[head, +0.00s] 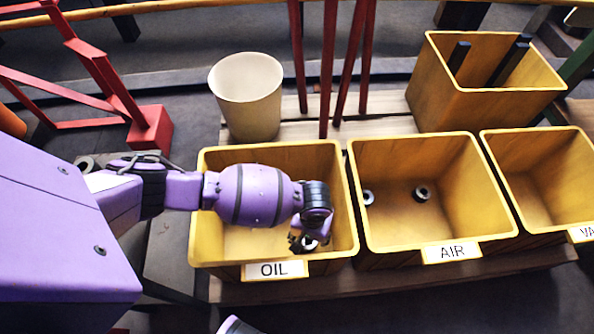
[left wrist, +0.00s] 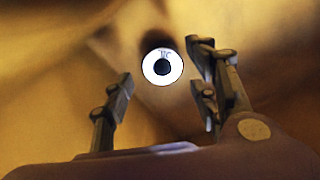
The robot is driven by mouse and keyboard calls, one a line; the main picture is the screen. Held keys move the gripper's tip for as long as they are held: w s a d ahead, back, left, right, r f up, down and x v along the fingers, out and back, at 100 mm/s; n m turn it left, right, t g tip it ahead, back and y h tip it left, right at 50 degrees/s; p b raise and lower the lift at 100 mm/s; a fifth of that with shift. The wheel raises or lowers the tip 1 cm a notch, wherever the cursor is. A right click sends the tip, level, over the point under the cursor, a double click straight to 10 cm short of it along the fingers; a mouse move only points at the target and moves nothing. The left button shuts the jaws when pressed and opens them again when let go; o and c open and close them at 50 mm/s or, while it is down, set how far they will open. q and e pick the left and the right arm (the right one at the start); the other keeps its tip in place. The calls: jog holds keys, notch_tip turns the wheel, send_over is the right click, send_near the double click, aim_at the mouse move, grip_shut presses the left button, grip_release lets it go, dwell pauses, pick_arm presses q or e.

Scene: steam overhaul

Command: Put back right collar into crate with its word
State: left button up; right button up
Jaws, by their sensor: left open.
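My left gripper (head: 309,241) reaches down into the yellow crate labelled OIL (head: 203,225), near its front right corner. In the left wrist view its fingers (left wrist: 160,88) are spread apart and hold nothing. A pale collar (left wrist: 150,76) with a dark hole shows just beyond and between the fingertips, inside the crate. Small lettering on its face is too blurred to read surely. It also shows partly behind the fingers in the head view. The crate labelled AIR (head: 490,232) stands to the right, with two grey collars (head: 422,193) on its floor. My right gripper is not in view.
A third labelled crate (head: 545,222), its word partly cut off, stands at the far right. A taller yellow bin (head: 430,95) with dark bars and a cream bucket (head: 245,100) stand behind. Red posts (head: 328,70) rise behind the crates. A dark ring (head: 85,163) lies at the left.

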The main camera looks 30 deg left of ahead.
pick_arm(q)
notch_tip(320, 180, up, 10)
jog(key=p, duration=0.4)
jog(key=shift+f, duration=0.2)
